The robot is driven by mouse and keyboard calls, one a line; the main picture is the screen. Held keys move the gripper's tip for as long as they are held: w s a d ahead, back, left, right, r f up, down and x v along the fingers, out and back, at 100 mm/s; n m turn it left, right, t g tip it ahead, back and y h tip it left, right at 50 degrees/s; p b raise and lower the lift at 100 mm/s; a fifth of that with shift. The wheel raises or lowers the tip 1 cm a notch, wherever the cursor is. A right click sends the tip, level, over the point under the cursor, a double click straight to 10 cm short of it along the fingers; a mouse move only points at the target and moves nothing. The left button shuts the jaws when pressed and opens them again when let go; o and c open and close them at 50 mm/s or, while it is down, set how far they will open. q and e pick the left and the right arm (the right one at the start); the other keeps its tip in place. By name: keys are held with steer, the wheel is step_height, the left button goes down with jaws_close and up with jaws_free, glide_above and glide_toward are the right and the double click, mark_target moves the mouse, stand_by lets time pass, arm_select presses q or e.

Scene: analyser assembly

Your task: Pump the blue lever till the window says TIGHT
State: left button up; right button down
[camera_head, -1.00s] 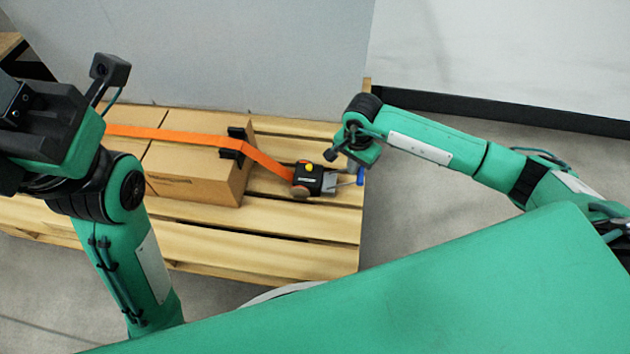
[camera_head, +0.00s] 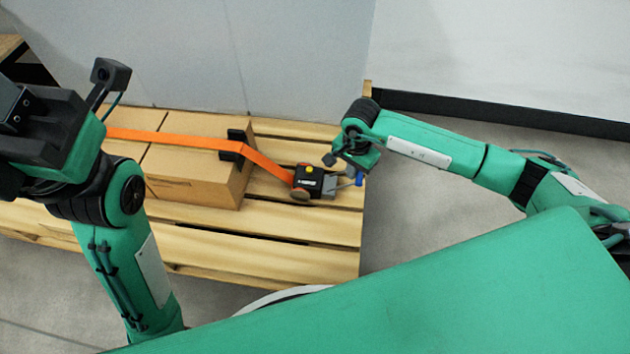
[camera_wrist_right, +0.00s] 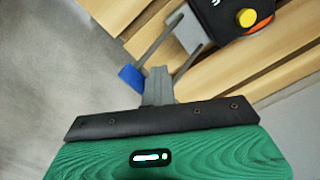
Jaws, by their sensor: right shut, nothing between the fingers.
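A black ratchet housing (camera_head: 308,182) with a yellow button and an orange strap sits near the right end of the pallet. It also shows at the top of the wrist view (camera_wrist_right: 232,12). Its white marking is too small to read as a window word. The lever's blue handle (camera_head: 358,179) stands out to the right of the housing on grey arms. In the wrist view the blue handle (camera_wrist_right: 132,78) is just left of my right gripper (camera_wrist_right: 158,74), which is shut and empty, with its fingertips between the grey lever arms. My left arm is at the left; its fingers are outside the picture.
Cardboard boxes (camera_head: 195,170) stand on the wooden pallet (camera_head: 270,224) under the orange strap (camera_head: 265,162), with a black corner guard (camera_head: 238,145). A grey wall is behind. Bare floor (camera_head: 410,215) lies right of the pallet.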

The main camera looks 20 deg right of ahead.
step_height(320, 180, up, 6)
steer(key=p, duration=0.3)
steer(key=shift+d+r+p, duration=0.2)
steer(key=shift+d+p, duration=0.1)
steer(key=shift+p, duration=0.05)
steer(key=shift+s, duration=0.1)
